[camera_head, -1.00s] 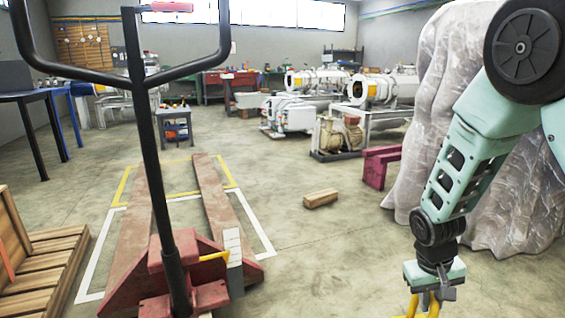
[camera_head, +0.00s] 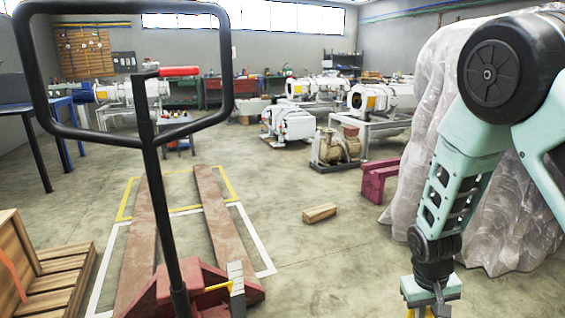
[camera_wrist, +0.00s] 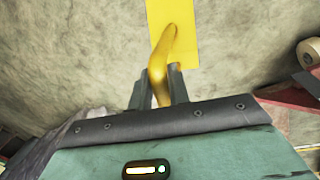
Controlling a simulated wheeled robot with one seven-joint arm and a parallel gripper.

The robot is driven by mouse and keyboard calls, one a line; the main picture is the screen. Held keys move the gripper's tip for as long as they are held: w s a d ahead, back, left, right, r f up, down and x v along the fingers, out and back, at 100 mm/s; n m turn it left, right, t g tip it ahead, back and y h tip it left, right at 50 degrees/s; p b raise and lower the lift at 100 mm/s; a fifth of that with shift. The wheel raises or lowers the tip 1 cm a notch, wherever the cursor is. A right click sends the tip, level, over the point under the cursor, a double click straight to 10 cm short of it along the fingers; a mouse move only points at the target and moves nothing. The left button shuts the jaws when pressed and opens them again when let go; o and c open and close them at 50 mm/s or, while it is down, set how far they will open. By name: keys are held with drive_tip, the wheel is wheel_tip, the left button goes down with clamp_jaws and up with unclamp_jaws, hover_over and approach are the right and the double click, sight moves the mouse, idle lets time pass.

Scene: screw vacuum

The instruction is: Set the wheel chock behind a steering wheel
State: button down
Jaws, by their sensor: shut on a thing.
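My gripper (camera_head: 431,292) is at the lower right of the head view, pointing down. In the wrist view (camera_wrist: 158,88) its dark fingers are shut on the curved yellow handle of the wheel chock (camera_wrist: 172,27). The chock's flat yellow body shows beyond the fingers, above the floor. In the head view only a sliver of it (camera_head: 413,312) shows at the bottom edge. The red pallet jack (camera_head: 205,285) stands left of my gripper, its base partly cut off. A tan wheel (camera_wrist: 308,53) shows at the right of the wrist view, apart from the chock. No steering wheel shows in the head view.
The jack's black handle loop (camera_head: 228,68) rises in the left foreground. Wooden pallets (camera_head: 55,270) are at the lower left. A small wooden block (camera_head: 319,213) lies on open floor. A maroon stand (camera_head: 377,182) and a plastic-wrapped object (camera_head: 490,225) are beside my arm.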

wheel_tip(320, 180, up, 18)
drive_tip(key=s+p, duration=0.1)
drive_tip(key=p, duration=2.1)
drive_tip(key=shift+s+d+p, duration=0.2)
drive_tip(key=shift+s+p, duration=0.1)
drive_tip(key=shift+p, duration=0.1)
drive_tip(key=s+d+f+m+y+b, duration=0.1)
drive_tip(key=s+d+f+m+b, duration=0.2)
drive_tip(key=d+f+m+b, duration=0.3)
drive_tip(key=s+d+f+m+y+b, duration=0.1)
drive_tip(key=s+d+f+m+b, duration=0.2)
drive_tip(key=f+m+b, duration=1.2)
drive_tip(key=s+d+f+m+y+b, duration=0.2)
drive_tip(key=d+f+m+b, duration=0.7)
drive_tip(key=f+b, duration=1.3)
drive_tip(key=shift+s+d+f+m+g, duration=0.4)
drive_tip(key=shift+s+f+m, duration=0.55)
drive_tip(key=shift+f, duration=1.15)
drive_tip(key=shift+w, duration=0.1)
